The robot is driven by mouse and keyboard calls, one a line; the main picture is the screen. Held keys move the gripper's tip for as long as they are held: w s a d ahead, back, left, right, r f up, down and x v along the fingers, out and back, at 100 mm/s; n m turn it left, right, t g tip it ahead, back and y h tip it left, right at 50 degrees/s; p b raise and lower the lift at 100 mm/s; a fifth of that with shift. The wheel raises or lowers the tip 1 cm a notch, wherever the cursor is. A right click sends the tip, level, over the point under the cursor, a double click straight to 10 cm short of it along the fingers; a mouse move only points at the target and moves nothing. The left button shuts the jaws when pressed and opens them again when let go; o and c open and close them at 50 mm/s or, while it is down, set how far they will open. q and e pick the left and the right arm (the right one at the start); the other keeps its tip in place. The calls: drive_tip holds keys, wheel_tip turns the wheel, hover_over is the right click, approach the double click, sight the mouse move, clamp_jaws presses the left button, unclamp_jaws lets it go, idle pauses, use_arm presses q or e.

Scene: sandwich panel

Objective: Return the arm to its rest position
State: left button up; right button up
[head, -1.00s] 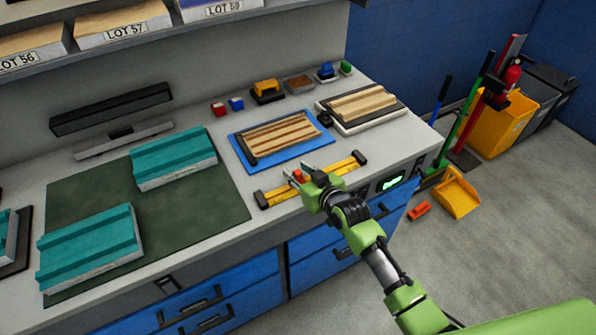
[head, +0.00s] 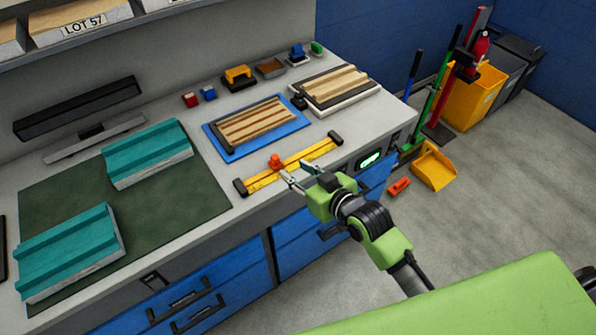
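My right gripper (head: 298,176) is at the front edge of the workbench, just in front of a yellow bar (head: 290,165) with black ends. Its two fingers are spread apart with nothing between them. A small red-orange piece (head: 275,162) sits on the yellow bar, just beyond the fingertips and apart from them. The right arm reaches in from the lower right. My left gripper is not in the head view.
The workbench holds a green mat (head: 205,205) with two teal-topped panels (head: 148,150), a blue tray (head: 236,154) with a striped wood panel, and another wood panel (head: 335,84) at the right. Blue drawers (head: 200,294) lie below. A yellow dustpan (head: 434,168) is on the floor.

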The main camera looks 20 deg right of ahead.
idle(0.5)
drive_tip(key=s+d+f+m+g+h+b, duration=0.15)
drive_tip(key=s+f, duration=0.25)
drive_tip(key=f, duration=0.6)
drive_tip(key=s+d+f+g+h+p, duration=0.1)
drive_tip(key=s+d+f+g, duration=0.2)
drive_tip(key=f, duration=0.8)
drive_tip(key=s+d+f+g+h+b, duration=0.15)
drive_tip(key=s+f, duration=0.35)
drive_tip(key=f, duration=0.5)
drive_tip(key=s+d+f+g, duration=0.1)
drive_tip(key=s+f+g, duration=0.1)
drive_tip(key=s+f, duration=0.5)
drive_tip(key=s+d+f+g, duration=0.2)
drive_tip(key=s+f, duration=0.5)
drive_tip(key=s, duration=0.9)
drive_tip(key=s+d+f+g, duration=0.1)
drive_tip(key=s+f, duration=0.6)
drive_tip(key=s, duration=0.4)
drive_tip(key=shift+s+d+f+g+h+b, duration=0.15)
drive_tip(key=shift+s+f+g+h+b, duration=0.05)
drive_tip(key=shift+f+g+h+b, duration=0.2)
drive_tip(key=shift+c, duration=0.4)
